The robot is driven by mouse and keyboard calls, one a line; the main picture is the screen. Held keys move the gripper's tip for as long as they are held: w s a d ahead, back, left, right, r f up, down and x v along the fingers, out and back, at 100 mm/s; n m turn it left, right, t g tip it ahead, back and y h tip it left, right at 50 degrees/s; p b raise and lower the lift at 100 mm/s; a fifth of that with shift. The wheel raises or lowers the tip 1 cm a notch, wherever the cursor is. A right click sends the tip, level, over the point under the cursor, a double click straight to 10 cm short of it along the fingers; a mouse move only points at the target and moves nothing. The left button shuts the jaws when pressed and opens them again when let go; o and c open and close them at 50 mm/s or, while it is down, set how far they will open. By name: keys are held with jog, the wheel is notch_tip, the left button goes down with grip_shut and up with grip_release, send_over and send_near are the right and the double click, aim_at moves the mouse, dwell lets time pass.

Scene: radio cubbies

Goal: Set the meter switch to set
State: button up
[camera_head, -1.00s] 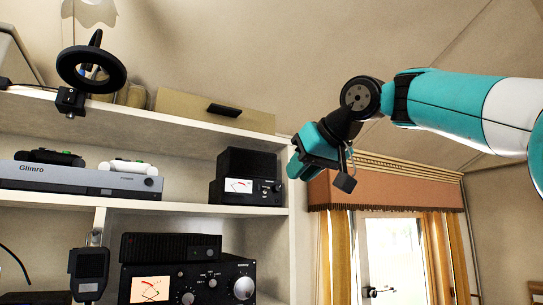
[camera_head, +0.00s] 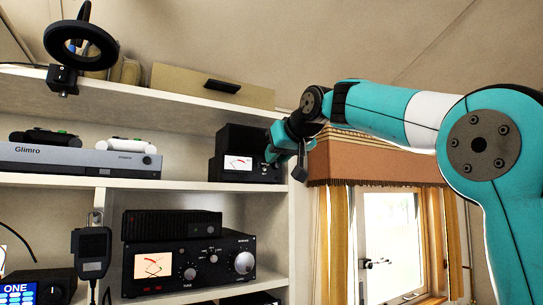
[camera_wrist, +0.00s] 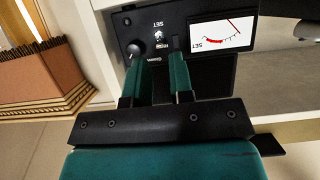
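The meter is a small black box (camera_head: 228,172) on the upper shelf in the head view, with a white dial face and controls at its right. In the wrist view its panel appears upside down, with the dial (camera_wrist: 221,32), a round knob (camera_wrist: 133,50) and a small pale toggle switch (camera_wrist: 158,35) between the printed labels SET and POWER. I cannot tell the switch's exact position. My gripper (camera_wrist: 157,60) is in front of this panel, its two teal fingers apart and empty. The switch shows between the fingertips' lines; contact cannot be seen. The head view shows my gripper (camera_head: 270,150) beside the meter's right side.
A grey console (camera_head: 75,160) with two game controllers stands left on the same shelf. A larger black radio (camera_head: 212,265) is below. The white shelf upright (camera_head: 302,225) is close under my gripper. The window pelmet (camera_head: 365,160) and open space lie right.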

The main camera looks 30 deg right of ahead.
jog(key=shift+p+x, duration=0.3)
jog(key=shift+x, duration=1)
grip_shut()
jog(key=shift+b, duration=0.3)
